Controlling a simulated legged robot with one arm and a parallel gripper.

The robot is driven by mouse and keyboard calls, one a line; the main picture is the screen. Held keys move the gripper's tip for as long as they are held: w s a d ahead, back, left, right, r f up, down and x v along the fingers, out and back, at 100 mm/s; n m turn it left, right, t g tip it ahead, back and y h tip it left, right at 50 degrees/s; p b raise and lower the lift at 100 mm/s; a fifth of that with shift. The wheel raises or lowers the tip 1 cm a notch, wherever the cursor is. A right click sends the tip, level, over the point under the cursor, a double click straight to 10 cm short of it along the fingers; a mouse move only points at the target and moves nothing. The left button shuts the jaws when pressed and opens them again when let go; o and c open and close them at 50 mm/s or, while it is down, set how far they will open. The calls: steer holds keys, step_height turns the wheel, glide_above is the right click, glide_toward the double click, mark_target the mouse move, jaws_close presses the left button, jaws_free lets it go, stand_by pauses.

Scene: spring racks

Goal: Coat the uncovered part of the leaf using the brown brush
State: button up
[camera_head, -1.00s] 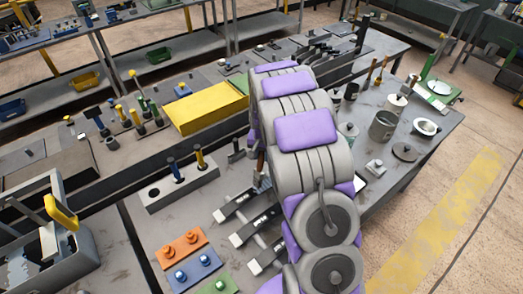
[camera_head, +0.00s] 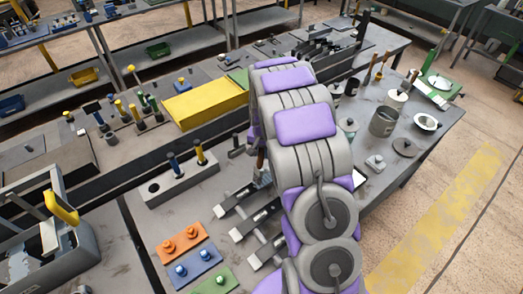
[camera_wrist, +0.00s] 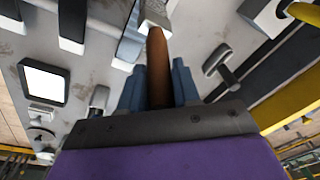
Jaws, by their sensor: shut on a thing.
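My gripper (camera_wrist: 158,88) has its blue fingers shut on the brown handle of the brush (camera_wrist: 157,58) in the wrist view. The handle points up the picture, and a pale piece lies at its far end; I cannot tell if that is the brush head. Several leaf strips with dark parts and bare light ends lie on the bench: one leaf (camera_head: 232,207), a second leaf (camera_head: 250,227) and a third leaf (camera_head: 262,256). Leaf strips also show at the top of the wrist view (camera_wrist: 72,22). In the head view my arm hides most of the gripper. Contact between brush and leaf cannot be seen.
A grey holder block (camera_head: 180,184) with blue and yellow handles stands left of the leaves. Orange (camera_head: 182,245) and blue plates lie at the front. A metal pot (camera_head: 383,122) and several cans stand right of my arm. A yellow box (camera_head: 205,104) is behind.

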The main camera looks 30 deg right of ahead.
steer(key=shift+f, duration=0.4)
steer(key=shift+w+d, duration=0.65)
steer(key=shift+d, duration=2.75)
steer(key=shift+s+a+f, duration=0.1)
steer(key=shift+s+a, duration=0.15)
steer(key=shift+a, duration=0.9)
steer(key=shift+s+a+r, duration=0.1)
steer(key=shift+s+a, duration=0.1)
steer(key=shift+a, duration=0.9)
steer(key=shift+s+a+f, duration=0.1)
steer(key=shift+s+a, duration=0.15)
steer(key=shift+a, duration=0.9)
